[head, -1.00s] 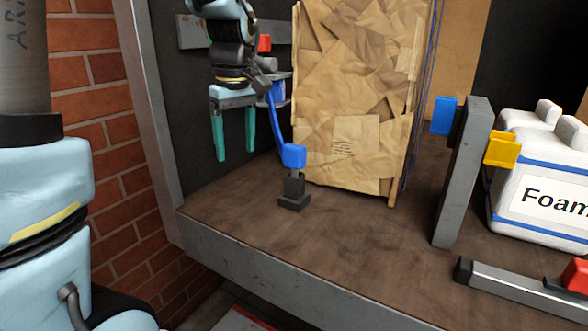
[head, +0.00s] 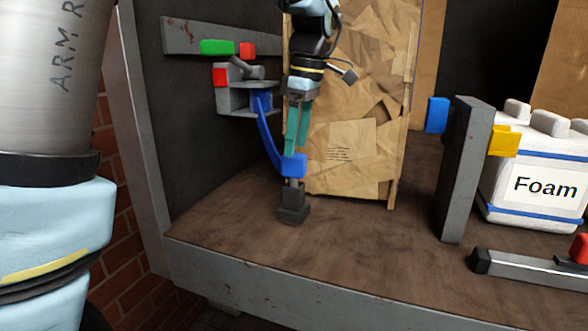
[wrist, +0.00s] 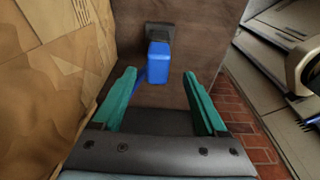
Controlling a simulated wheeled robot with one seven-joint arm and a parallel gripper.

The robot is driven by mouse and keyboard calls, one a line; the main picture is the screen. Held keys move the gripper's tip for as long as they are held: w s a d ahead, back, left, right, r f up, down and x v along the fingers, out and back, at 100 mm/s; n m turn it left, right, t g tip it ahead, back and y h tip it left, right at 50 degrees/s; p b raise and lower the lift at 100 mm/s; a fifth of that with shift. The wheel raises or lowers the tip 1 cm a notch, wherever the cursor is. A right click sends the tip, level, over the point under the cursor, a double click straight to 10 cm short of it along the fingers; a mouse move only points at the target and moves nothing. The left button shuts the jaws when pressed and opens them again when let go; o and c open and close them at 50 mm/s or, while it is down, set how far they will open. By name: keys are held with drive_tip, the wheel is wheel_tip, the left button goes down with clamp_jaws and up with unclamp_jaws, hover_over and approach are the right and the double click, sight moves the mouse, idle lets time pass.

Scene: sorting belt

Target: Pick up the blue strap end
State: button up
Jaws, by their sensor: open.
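The blue strap end (head: 293,166) is a blue block on top of a small dark stand (head: 292,204) on the brown shelf. My gripper (head: 298,150), with teal fingers, is open just above the strap end in the head view. In the wrist view, the strap end (wrist: 158,62) lies ahead, between the lines of the open fingers (wrist: 163,92) and beyond their tips. Nothing is between the fingers' tips that I can see held.
A tall brown paper-wrapped package (head: 350,130) stands close beside my gripper. A grey bracket (head: 235,97) with red and green parts is on the left wall. A grey post (head: 463,170) and a white Foam container (head: 540,185) stand at right.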

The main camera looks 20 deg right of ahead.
sight(295, 154)
drive_tip(key=f, duration=0.1)
drive_tip(key=f+p, duration=0.1)
drive_tip(key=f, duration=0.3)
drive_tip(key=shift+w+a+f, duration=0.1)
drive_tip(key=shift+w+a, duration=0.1)
drive_tip(key=shift+w, duration=0.15)
clamp_jaws()
idle(0.4)
